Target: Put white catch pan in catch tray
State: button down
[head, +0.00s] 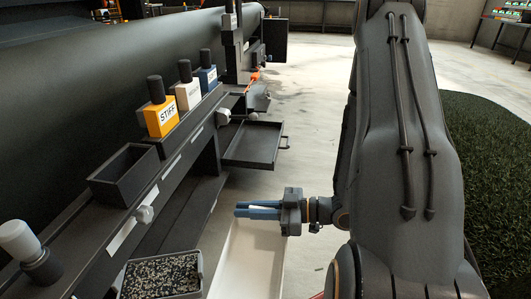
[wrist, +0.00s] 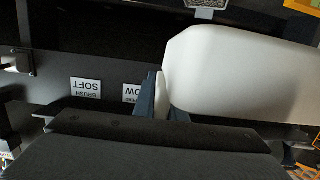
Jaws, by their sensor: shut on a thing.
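The white catch pan (head: 249,262) hangs below my gripper (head: 258,209) in the head view, its lower end cut off by the picture's edge. My gripper's blue fingers are shut on the pan's upper edge. In the wrist view the pan (wrist: 235,78) extends to the right from between the fingers (wrist: 160,98). A dark shallow tray with a handle (head: 252,160), seemingly the catch tray, sticks out from the machine beyond my gripper. It looks empty and apart from the pan.
A bin of speckled granules (head: 160,278) stands left of the pan. An empty black box (head: 124,176) and a yellow "STIFF" block (head: 162,117) sit on the machine's ledge. Open concrete floor (head: 302,130) lies right of the tray, with green turf (head: 490,150) farther right.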

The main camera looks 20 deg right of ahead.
aim_at(258, 141)
jog(key=z, duration=0.7)
jog(key=i, duration=1.95)
jog(key=u, duration=0.3)
